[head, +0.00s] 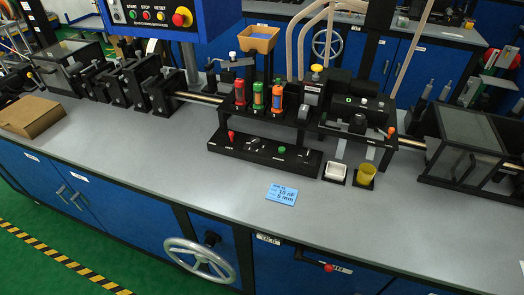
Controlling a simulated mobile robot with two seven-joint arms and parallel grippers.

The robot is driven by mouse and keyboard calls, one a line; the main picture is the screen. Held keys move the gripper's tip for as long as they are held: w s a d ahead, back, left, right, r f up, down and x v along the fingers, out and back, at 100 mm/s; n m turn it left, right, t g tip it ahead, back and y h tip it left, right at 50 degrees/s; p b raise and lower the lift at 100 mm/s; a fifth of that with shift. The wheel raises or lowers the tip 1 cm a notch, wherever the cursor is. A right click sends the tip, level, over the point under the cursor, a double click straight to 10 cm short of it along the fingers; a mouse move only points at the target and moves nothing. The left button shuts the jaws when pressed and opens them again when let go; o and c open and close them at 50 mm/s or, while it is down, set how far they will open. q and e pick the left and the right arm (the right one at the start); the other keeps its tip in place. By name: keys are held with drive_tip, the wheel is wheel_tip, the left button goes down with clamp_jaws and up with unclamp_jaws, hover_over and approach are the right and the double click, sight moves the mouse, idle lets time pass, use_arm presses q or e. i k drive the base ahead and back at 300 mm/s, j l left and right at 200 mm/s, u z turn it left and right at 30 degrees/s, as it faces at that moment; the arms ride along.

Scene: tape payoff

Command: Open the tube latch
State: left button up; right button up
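A black fixture (268,120) stands at the middle of the grey bench. It holds upright tubes: a red tube (240,92), a green tube (258,96) and an orange tube (277,97). A grey block with a yellow knob (317,68) stands just right of them. A metal lever clamp (236,62) is behind the red tube. No part is clearly readable as the tube latch, and I cannot tell whether it is open. Neither of my grippers shows.
A control panel (152,15) overhangs the back left. A cardboard box (30,116) lies at left. A handwheel (200,260) juts from the bench front. The front strip is mostly clear.

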sight(231, 133)
drive_tip(key=k+j+z, duration=0.1)
drive_tip(key=z, duration=0.25)
drive_tip(key=k+z, duration=0.35)
drive_tip(key=k+j+z, duration=0.1)
drive_tip(key=z, duration=0.25)
drive_tip(key=k, duration=0.05)
